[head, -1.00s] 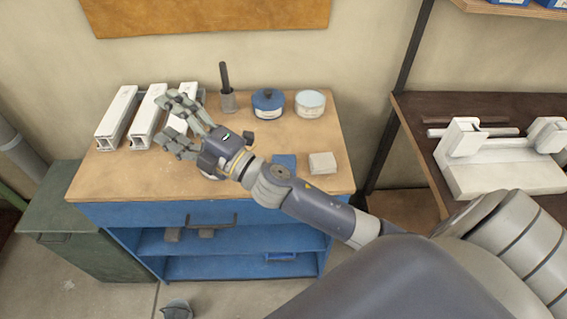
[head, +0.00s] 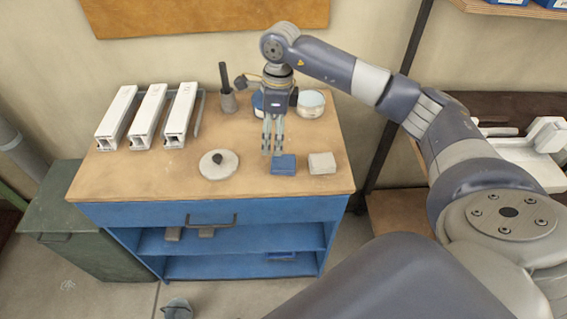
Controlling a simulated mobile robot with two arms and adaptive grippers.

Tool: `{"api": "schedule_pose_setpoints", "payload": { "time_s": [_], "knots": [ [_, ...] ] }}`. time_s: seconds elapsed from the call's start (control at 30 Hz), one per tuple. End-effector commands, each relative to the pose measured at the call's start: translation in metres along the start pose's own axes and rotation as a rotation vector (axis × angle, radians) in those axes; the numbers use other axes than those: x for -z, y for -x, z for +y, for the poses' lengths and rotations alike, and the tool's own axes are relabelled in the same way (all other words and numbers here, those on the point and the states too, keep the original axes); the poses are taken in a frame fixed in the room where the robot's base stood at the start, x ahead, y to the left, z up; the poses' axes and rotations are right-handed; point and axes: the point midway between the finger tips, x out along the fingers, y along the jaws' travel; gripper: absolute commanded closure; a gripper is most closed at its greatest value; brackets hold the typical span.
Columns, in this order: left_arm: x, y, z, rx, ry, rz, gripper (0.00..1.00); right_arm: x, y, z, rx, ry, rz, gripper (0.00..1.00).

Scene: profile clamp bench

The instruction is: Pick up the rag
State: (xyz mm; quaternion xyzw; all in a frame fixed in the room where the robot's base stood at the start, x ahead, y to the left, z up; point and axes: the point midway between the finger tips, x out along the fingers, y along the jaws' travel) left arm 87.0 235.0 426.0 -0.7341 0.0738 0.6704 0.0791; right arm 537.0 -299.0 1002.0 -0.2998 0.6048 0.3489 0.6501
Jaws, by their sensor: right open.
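Two small flat pieces lie side by side near the front right of the wooden bench top: a blue one (head: 284,165) and a pale grey one (head: 322,163). Either could be the folded rag; I cannot tell which for sure. My right gripper (head: 273,148) points down just behind and left of the blue piece, with its fingers open and empty. Whether the fingertips touch the bench is not clear. My left gripper is not in view.
A round grey disc with a dark knob (head: 219,164) lies left of the blue piece. White profiles (head: 150,115) stand at the back left. A cup with a dark handle (head: 228,98), a partly hidden blue tin (head: 258,101) and a pale tin (head: 311,104) stand behind. The front left is clear.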

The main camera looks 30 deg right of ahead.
Motion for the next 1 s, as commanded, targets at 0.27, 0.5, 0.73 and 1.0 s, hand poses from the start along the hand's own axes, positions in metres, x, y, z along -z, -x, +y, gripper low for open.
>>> {"api": "schedule_pose_setpoints", "payload": {
  "time_s": [0.27, 0.5, 0.73, 1.0],
  "knots": [
    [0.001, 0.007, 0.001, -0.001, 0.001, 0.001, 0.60, 0.029, -0.010, -0.014, 0.030, -0.022, 0.096, 0.28],
    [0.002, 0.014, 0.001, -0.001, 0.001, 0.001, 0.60, 0.030, -0.041, -0.015, 0.032, -0.022, 0.091, 0.28],
    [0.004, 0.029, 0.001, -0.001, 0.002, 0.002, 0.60, 0.028, -0.060, -0.011, 0.029, -0.020, 0.091, 0.28],
    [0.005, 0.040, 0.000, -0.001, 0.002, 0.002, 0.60, 0.029, -0.095, -0.012, 0.031, -0.022, 0.089, 0.28]
  ]
}}
